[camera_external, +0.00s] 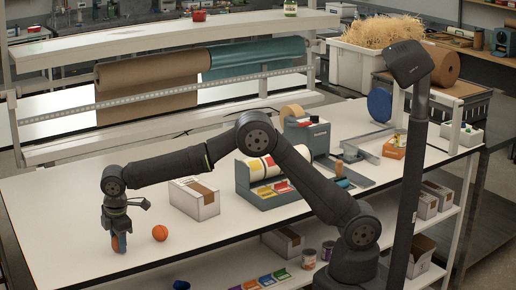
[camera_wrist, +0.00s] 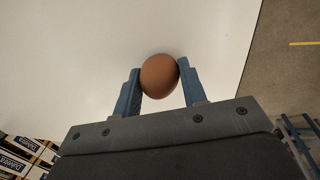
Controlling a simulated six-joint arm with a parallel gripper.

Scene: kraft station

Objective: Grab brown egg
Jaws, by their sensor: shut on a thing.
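The brown egg (camera_wrist: 160,77) sits between the two blue fingers of my gripper (camera_wrist: 161,85) in the wrist view, with a finger against each side. In the external view my gripper (camera_external: 119,240) points down at the left part of the white table, and the egg (camera_external: 115,243) shows as a small orange-brown patch at the fingers, partly hidden by them. Whether the egg touches the table cannot be told.
An orange ball (camera_external: 160,233) lies just right of my gripper. A white carton (camera_external: 194,198) stands behind it, and a grey rack with rolls and coloured labels (camera_external: 270,190) is further right. The table's front edge (camera_external: 130,274) is close. The table's left part is clear.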

